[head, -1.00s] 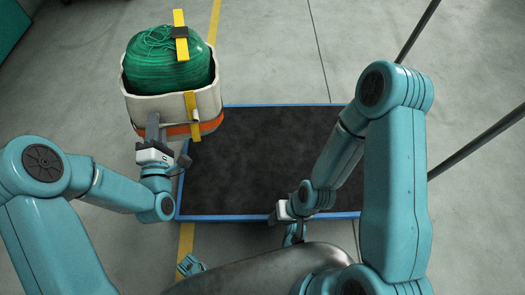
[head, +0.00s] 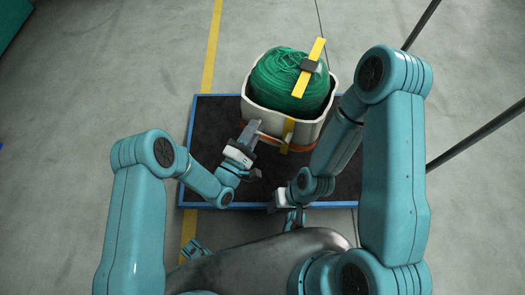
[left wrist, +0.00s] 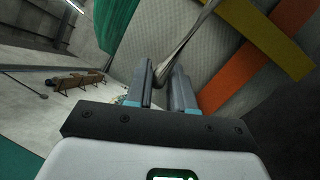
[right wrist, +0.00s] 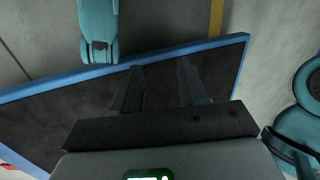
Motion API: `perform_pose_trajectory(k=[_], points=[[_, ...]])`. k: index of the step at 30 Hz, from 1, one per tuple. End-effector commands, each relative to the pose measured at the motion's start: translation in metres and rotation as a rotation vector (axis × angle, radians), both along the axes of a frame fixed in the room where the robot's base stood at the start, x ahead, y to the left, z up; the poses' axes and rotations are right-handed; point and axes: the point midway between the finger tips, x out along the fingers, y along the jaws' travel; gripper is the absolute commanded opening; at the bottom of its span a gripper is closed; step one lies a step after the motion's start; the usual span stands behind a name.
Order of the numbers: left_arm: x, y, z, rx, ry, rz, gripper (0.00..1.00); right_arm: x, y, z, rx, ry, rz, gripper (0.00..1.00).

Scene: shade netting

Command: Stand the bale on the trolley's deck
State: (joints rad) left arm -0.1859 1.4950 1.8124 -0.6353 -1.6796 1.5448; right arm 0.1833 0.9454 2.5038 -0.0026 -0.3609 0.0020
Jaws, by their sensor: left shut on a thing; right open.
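The bale (head: 275,85) is green netting in an open-topped cream wrap, with an orange band low down and a yellow strap. It is upright over the back half of the trolley's deck (head: 215,125), a dark mat with a blue rim. I cannot tell whether its base touches the deck. My left gripper (head: 252,132) is at its near side; in the left wrist view the fingers (left wrist: 165,80) are shut on a twisted grey ear of the wrap (left wrist: 186,42). My right gripper (right wrist: 157,80) is open and empty over the deck's near part.
Two dark bars (head: 480,135) slant in at the right. A yellow line (head: 212,50) runs along the concrete floor, which is clear left of the deck. In the left wrist view, a brown bench-like thing (left wrist: 80,85) stands far off.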

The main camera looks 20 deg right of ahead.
Motion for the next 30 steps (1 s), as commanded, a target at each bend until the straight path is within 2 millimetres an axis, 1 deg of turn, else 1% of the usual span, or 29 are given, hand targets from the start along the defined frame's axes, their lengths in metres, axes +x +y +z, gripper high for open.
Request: perform_pose_trajectory(k=[1, 3, 9, 12, 15, 20, 22, 27, 30], points=[[0.001, 0.001, -0.018, -0.005, -0.005, 0.004, 0.00, 0.001, -0.001, -0.011, -0.001, -0.002, -0.005, 0.43], [0.001, 0.001, -0.036, -0.006, -0.006, 0.003, 0.00, 0.003, -0.003, -0.018, -0.002, -0.005, -0.011, 0.43], [0.001, 0.001, -0.085, -0.006, -0.008, 0.003, 0.00, 0.007, -0.007, -0.036, -0.006, -0.013, -0.028, 0.43], [0.001, 0.001, -0.103, -0.007, -0.008, 0.004, 0.00, 0.009, -0.008, -0.043, -0.007, -0.016, -0.035, 0.43], [0.002, 0.001, -0.114, -0.006, -0.009, 0.004, 0.00, 0.011, -0.009, -0.047, -0.007, -0.020, -0.038, 0.43], [0.001, 0.001, -0.120, -0.006, -0.008, 0.003, 0.00, 0.013, -0.010, -0.049, -0.009, -0.028, -0.039, 0.43], [0.001, 0.001, -0.126, -0.006, -0.008, 0.003, 0.00, 0.015, -0.010, -0.052, -0.010, -0.032, -0.041, 0.43], [0.001, 0.001, -0.153, -0.005, -0.007, 0.003, 0.00, 0.023, -0.012, -0.067, -0.015, -0.059, -0.045, 0.43], [0.001, 0.001, -0.162, -0.004, -0.008, 0.003, 0.00, 0.027, -0.013, -0.070, -0.017, -0.073, -0.047, 0.43]])
